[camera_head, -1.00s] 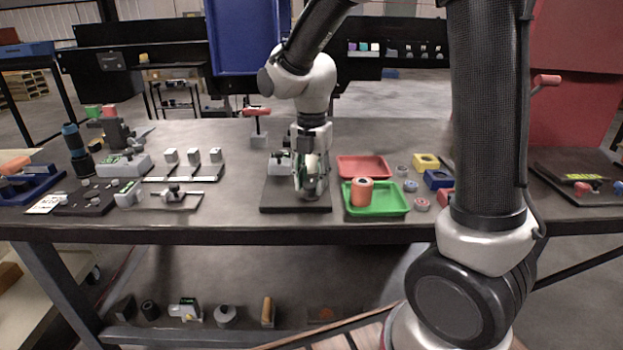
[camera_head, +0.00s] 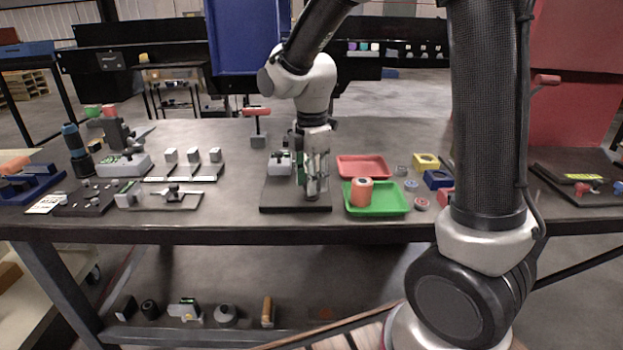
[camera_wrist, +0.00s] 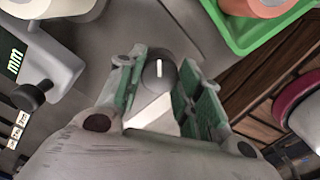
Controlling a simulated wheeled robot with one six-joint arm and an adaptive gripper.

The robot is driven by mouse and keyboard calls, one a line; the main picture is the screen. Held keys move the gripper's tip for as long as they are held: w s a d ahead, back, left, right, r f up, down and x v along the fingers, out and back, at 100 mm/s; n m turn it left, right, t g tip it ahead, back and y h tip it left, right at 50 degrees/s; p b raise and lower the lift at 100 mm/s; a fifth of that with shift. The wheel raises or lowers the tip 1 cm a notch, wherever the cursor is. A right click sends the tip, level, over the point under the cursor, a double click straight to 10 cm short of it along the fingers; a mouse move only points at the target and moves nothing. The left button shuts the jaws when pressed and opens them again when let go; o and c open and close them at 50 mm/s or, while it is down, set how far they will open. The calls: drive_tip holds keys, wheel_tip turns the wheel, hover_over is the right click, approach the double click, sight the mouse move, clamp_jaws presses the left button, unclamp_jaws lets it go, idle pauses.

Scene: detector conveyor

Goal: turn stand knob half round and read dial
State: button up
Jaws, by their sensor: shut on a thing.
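The stand (camera_head: 283,208) has a dark flat base near the front edge of the table. In the wrist view its knob (camera_wrist: 158,70) is a dark round cap with a white line that runs nearly straight up the picture. My gripper (camera_head: 314,190) points down over the right part of the base. Its green-padded fingers lie on either side of the knob and are shut on it. A grey box (camera_head: 279,163) sits on the left of the base. In the wrist view, a grey unit with a display marked "mm" (camera_wrist: 14,62) is at left; no number is legible.
A green tray (camera_head: 376,211) holding an orange roll (camera_head: 362,191) stands close right of the stand, with a red tray (camera_head: 363,160) behind. A red-handled post (camera_head: 258,128) stands behind the stand. Left of the stand, a strip of table is clear.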

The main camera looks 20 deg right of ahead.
drive_tip(key=m, duration=1.3)
drive_tip(key=shift+m, duration=0.4)
drive_tip(key=m, duration=1.2)
drive_tip(key=shift+m, duration=0.4)
drive_tip(key=o, duration=1)
